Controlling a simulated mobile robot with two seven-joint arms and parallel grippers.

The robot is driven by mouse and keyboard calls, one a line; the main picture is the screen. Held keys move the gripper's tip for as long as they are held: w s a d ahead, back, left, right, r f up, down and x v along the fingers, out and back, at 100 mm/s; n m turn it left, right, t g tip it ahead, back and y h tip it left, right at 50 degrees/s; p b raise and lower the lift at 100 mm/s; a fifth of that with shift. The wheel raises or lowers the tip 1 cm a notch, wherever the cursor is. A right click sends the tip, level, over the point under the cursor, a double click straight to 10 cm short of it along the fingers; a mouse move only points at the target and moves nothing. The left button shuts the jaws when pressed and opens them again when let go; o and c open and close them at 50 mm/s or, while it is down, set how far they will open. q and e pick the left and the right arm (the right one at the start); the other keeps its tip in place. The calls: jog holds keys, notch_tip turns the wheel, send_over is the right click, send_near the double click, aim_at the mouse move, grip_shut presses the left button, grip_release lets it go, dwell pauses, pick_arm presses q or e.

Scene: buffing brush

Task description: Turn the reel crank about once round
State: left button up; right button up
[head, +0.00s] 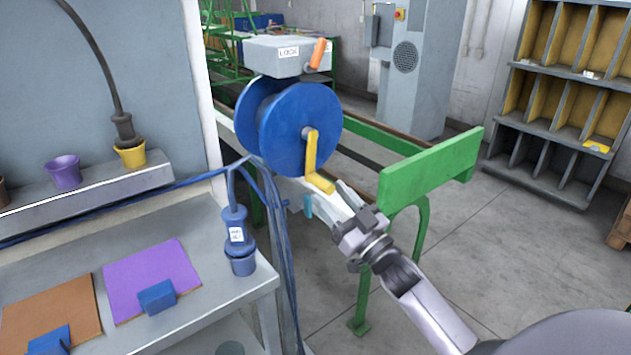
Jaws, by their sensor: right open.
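A blue reel (290,128) sits on a mount beside the green frame in the head view. Its yellow crank (311,155) hangs down from the hub, with the handle end (320,183) at the bottom pointing to the lower right. A grey box marked LOCK (288,56) with an orange lever (318,53) sits above the reel. My right gripper (328,193) is open just below and right of the crank handle, with its fingers close to it. I cannot tell whether they touch. My left gripper is not in view.
A green end plate (430,168) stands to the right of my right gripper. A grey bench (215,295) with a purple mat (150,278) and a blue tool (237,230) is at left. Blue hoses hang between bench and reel.

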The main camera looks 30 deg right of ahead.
aim_at(318, 183)
jog(key=shift+p+x, duration=0.3)
jog(key=shift+x, duration=2.1)
grip_shut()
